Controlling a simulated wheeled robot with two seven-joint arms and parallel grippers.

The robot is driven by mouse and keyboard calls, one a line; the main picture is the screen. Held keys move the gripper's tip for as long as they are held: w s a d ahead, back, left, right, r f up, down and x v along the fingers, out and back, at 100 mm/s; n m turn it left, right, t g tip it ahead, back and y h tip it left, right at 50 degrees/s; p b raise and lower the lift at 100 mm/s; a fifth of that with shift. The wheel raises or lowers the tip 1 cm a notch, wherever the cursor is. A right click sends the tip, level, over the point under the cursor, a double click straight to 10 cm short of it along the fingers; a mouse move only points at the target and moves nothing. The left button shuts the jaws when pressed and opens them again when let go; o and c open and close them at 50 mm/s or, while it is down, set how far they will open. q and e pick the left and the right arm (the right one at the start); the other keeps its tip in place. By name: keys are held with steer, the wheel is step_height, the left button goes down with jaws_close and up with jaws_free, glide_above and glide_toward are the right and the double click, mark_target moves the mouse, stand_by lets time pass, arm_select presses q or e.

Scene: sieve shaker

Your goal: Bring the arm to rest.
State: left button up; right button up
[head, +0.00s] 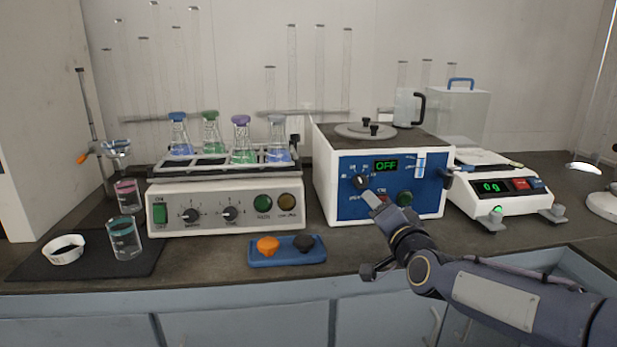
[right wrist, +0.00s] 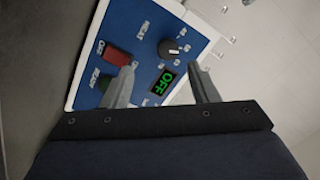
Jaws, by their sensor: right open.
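My right gripper (head: 374,202) is in front of the blue control panel (head: 345,204) of a white boxy device. In the right wrist view its two fingers (right wrist: 160,90) are apart, with nothing between them but the panel behind. That panel carries a black knob (right wrist: 169,48), a red switch (right wrist: 117,57) and a green display reading OFF (right wrist: 161,82). The display also shows OFF in the head view (head: 386,166). Whether a fingertip touches the panel cannot be told. My left gripper is not in view.
A shaker (head: 210,208) with several colored flasks stands left of the device. A blue tray (head: 288,262) with an orange and a black knob-like piece lies in front. A scale (head: 497,196) reading 0 g stands right. Beakers (head: 124,240) and a white dish (head: 63,250) sit on a dark mat.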

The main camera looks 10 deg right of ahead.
steer(key=s+f+n+g+y, duration=0.1)
steer(key=s+f+n+g, duration=0.4)
steer(key=s, duration=0.7)
steer(key=s+f+g, duration=0.3)
steer(key=s+f, duration=0.5)
steer(key=s, duration=0.4)
steer(key=s+f+n+g+y, duration=0.1)
steer(key=s+f+n+g, duration=0.4)
steer(key=s, duration=0.6)
step_height(320, 180, up, 25)
steer(key=m+p, duration=0.2)
steer(key=p, duration=2.3)
steer(key=shift+s+a+f+t+p, duration=0.2)
steer(key=shift+s+t+p, duration=0.1)
steer(key=shift+t, duration=0.1)
steer(key=shift+c, duration=0.3)
